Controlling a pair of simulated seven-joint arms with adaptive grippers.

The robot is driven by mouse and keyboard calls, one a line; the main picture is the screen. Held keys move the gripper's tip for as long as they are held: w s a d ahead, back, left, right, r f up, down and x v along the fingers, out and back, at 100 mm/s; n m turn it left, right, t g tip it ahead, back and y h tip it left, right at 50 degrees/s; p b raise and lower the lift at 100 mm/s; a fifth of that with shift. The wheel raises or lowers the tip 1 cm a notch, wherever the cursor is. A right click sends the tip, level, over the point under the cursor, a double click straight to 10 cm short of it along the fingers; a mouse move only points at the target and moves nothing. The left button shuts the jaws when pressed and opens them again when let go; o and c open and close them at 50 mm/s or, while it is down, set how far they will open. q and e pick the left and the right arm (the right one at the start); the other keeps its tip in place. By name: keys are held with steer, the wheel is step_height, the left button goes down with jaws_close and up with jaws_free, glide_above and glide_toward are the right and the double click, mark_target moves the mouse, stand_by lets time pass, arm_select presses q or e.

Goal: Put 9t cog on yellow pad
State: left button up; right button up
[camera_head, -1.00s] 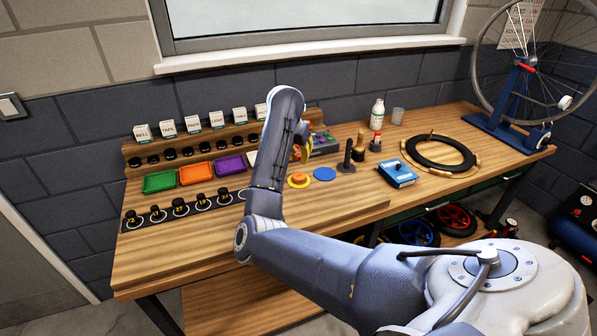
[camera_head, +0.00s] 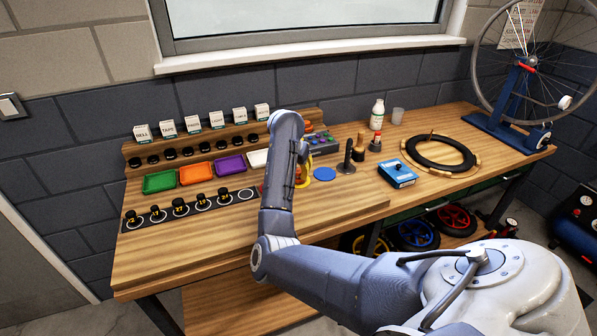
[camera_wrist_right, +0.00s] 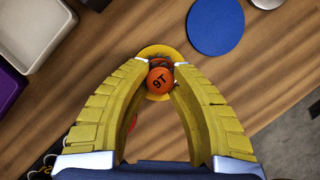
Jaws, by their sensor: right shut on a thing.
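The 9T cog, with an orange top marked "9T" (camera_wrist_right: 160,80), is between the fingertips of my right gripper (camera_wrist_right: 160,72) in the wrist view. The gripper is shut on it. The yellow pad (camera_wrist_right: 152,52) shows as a disc behind and around the cog; I cannot tell whether the cog touches it. In the head view, my right arm covers most of the yellow pad, the cog and the gripper (camera_head: 303,172). My left gripper is not in view.
A blue pad (camera_head: 325,174) lies close to the right of the yellow pad. A black strip (camera_head: 182,210) with several cogs lies at the left, below coloured trays (camera_head: 196,172). A dark upright tool (camera_head: 347,158) and a blue box (camera_head: 396,174) stand further right.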

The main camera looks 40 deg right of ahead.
steer(key=shift+f, duration=0.1)
steer(key=o, duration=1)
steer(key=v, duration=1.2)
steer(key=shift+d, duration=0.1)
